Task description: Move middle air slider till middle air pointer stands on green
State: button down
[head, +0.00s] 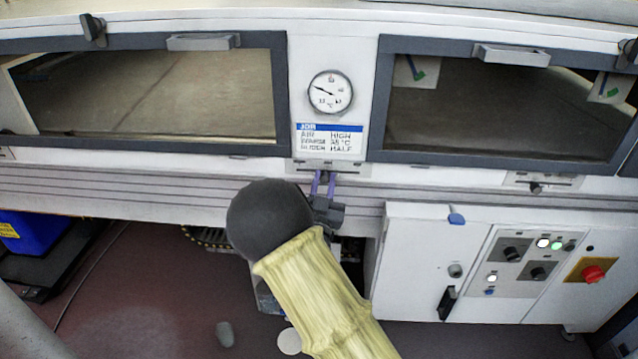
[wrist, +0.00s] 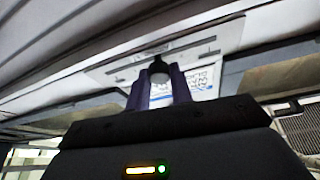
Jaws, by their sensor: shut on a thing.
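The middle air slider (head: 350,172) is a slotted plate under the printed card, between two dark-framed windows; its slot plate also shows in the wrist view (wrist: 202,46). My gripper (head: 323,182) reaches up to it from below. In the wrist view my purple fingers (wrist: 157,82) are shut on the slider's dark knob (wrist: 156,66). A white tag with a blue line and a green mark, seemingly the middle air pointer (head: 415,71), shows behind the right window's upper left. The blue line's lower end is close to the green; I cannot tell whether it stands on it.
A round gauge (head: 330,92) is above the card (head: 330,141). Another slider (head: 538,184) and green-marked tag (head: 608,88) are at right. A white control cabinet (head: 415,262) with a red button (head: 593,274) stands low right. A blue bin (head: 35,234) is low left.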

jog(key=shift+d+b, duration=0.25)
jog(key=shift+b, duration=0.05)
jog(key=c, duration=1.2)
grip_release()
jog(key=shift+c, duration=0.2)
jog(key=b+v, duration=0.1)
jog(key=v, duration=1.6)
jog(key=shift+s, duration=0.25)
jog(key=shift+f, duration=0.1)
